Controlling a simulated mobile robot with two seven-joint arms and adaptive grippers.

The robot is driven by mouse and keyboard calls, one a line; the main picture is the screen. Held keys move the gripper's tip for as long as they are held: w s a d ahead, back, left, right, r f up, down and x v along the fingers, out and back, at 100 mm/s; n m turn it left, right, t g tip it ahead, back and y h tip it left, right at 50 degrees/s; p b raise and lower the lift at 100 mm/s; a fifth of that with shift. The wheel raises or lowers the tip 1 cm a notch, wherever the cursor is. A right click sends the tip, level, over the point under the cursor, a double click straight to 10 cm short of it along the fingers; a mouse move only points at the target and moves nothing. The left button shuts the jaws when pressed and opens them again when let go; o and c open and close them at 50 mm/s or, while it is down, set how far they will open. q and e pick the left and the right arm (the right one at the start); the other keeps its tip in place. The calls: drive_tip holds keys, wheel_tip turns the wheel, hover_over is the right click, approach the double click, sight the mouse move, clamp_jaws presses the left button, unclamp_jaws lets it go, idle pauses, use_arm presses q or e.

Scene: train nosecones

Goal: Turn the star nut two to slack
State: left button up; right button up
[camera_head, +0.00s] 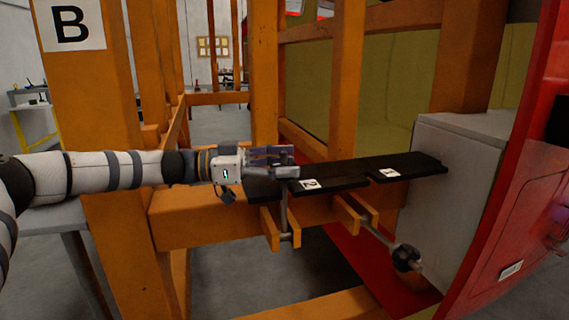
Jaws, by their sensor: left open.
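A black bar (345,175) lies across the orange beam and carries the labels "2" (309,184) and "1" (389,173). Left of label 2, an upright metal rod (284,212) stands between the prongs of an orange bracket (270,228). The star nut two is not clearly visible; my gripper covers the rod's top. My left gripper (287,161) is open at the rod's top, by the bar's left end. I cannot tell whether its fingers touch anything. At label 1, another rod tilts down to a black star nut (407,258). My right gripper is not in view.
A second orange bracket (352,214) holds the tilted rod. Orange posts, one marked "B" (70,24), stand around the bar. A grey block (455,190) and a red train panel (520,170) close off the right side. Open floor shows below the beam.

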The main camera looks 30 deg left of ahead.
use_arm(q)
drive_tip(key=c, duration=1.2)
drive_tip(key=shift+o, duration=0.2)
drive_tip(key=shift+r, duration=0.1)
